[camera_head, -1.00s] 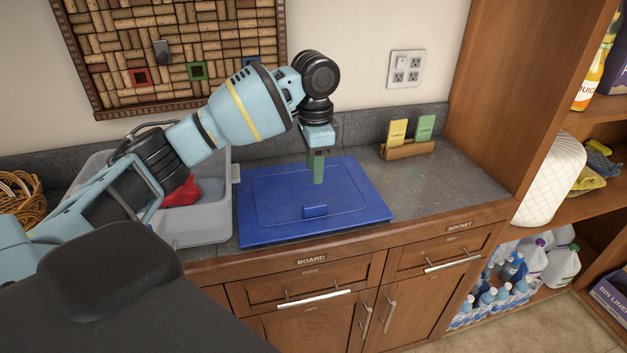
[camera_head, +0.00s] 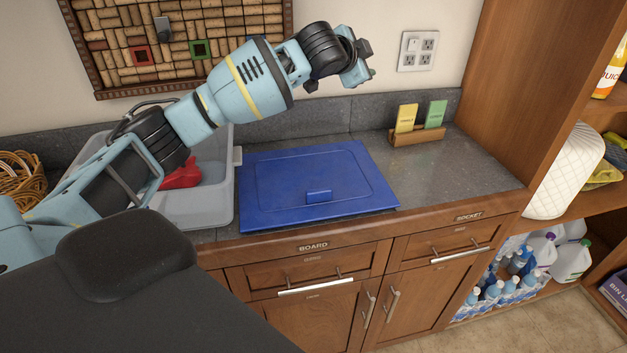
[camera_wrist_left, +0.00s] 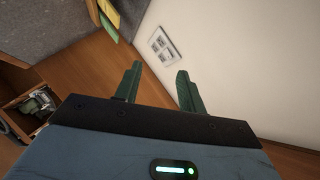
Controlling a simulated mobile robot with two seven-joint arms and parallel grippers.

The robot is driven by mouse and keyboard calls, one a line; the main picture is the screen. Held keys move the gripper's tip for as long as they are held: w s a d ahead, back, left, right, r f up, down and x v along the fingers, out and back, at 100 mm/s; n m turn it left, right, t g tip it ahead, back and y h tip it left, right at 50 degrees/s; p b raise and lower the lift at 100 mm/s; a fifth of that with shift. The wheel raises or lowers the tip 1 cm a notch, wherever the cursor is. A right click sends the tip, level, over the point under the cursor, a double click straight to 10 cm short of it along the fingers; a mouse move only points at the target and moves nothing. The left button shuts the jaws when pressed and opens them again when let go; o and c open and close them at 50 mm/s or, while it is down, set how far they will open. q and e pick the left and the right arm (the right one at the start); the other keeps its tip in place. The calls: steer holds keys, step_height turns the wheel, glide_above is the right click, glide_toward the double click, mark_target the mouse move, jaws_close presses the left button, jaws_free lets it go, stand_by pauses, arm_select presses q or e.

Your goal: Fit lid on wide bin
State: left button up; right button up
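The blue lid (camera_head: 310,170), a wide flat rectangle with a small raised handle (camera_head: 318,197) near its front edge, lies flat on the counter. The grey bin (camera_head: 222,195) stands open just left of the lid, with a red item (camera_head: 181,176) inside. My forearm hides part of the bin's far left side. My left gripper (camera_head: 362,74) is above and behind the lid, clear of it and turned towards the wall. In the left wrist view its two green fingers (camera_wrist_left: 160,70) stand apart with nothing between them. My right gripper is not in view.
A wooden holder (camera_head: 417,135) with yellow and green packets stands at the counter's back right. A tall wooden shelf unit (camera_head: 497,90) bounds the right side. A wicker basket (camera_head: 20,180) is at far left. The counter right of the lid is clear.

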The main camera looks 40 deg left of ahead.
arm_select(q)
steer(key=s+d+r+m+t+h+b, duration=0.1)
steer(key=d+r+m+t+h, duration=0.6)
steer(key=r+m+h, duration=0.4)
steer(key=s+d+f+m+g+h+b, duration=0.15)
steer(key=s+d+m+g+h, duration=0.25)
steer(key=d+m+g, duration=0.4)
steer(key=s+d+f+m+g+h, duration=0.3)
steer(key=s+m+g, duration=0.2)
steer(key=m, duration=0.5)
steer(key=m+g+y+b, duration=0.2)
steer(key=m+g+y, duration=0.5)
steer(key=y, duration=1)
glide_toward(319, 190)
steer(key=shift+w+a+f+n+g, duration=0.15)
steer(key=shift+a+f+n+g, duration=0.2)
steer(key=shift+n+g, duration=0.25)
steer(key=shift+f, duration=1.3)
steer(key=shift+w+d+f, duration=0.15)
steer(key=shift+f, duration=1.15)
steer(key=shift+w+d+f, duration=0.15)
steer(key=shift+f, duration=1.15)
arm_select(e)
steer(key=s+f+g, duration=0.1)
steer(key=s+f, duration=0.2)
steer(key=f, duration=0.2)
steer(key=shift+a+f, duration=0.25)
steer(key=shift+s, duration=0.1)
